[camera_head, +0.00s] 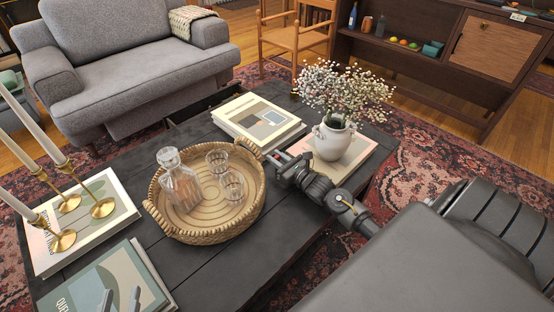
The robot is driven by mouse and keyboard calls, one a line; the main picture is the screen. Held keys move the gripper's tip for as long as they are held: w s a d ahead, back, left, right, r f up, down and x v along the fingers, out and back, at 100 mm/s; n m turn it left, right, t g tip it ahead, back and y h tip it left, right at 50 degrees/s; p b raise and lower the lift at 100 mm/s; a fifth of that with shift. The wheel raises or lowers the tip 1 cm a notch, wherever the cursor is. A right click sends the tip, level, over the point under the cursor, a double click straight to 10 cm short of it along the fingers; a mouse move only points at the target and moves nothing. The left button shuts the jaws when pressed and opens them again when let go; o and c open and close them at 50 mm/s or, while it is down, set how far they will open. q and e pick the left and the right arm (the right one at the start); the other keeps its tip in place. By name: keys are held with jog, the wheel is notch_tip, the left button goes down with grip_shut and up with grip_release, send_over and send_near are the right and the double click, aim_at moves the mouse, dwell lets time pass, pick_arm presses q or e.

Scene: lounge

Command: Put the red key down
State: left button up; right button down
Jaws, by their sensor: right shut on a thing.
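My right gripper (280,160) reaches in from the right, low over the dark coffee table (286,226), between the wicker tray and the white vase. It is shut on the red key (283,157), of which only a small red bit shows at the fingertips. The rest of the key is hidden, and I cannot tell whether it touches the table. My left gripper (121,300) is at the bottom edge, over a grey-green book, with its two fingers apart and nothing seen between them.
The round wicker tray (228,228) holds a glass decanter (181,187) and two tumblers. A flower vase (333,140) stands on a book to the right. Books (258,122) lie behind. Brass candlesticks (102,207) stand at left. Bare tabletop shows at front right.

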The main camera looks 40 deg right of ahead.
pick_arm(q)
jog(key=shift+d+r, duration=0.15)
jog(key=shift+r, duration=0.1)
pick_arm(e)
jog(key=c, duration=1.2)
grip_release()
pick_arm(q)
jog(key=shift+r, duration=0.1)
jog(key=a+f+n+g+y+p, duration=0.1)
jog(key=a+f+g+y, duration=0.2)
jog(key=f, duration=0.2)
jog(key=shift+s+a+f+p, duration=0.3)
jog(key=shift+s+a+f, duration=0.05)
jog(key=shift+s+a, duration=0.05)
pick_arm(e)
jog(key=s, duration=0.4)
jog(key=s+d, duration=0.1)
jog(key=s, duration=0.7)
jog(key=shift+d+r, duration=0.1)
jog(key=shift+d, duration=0.2)
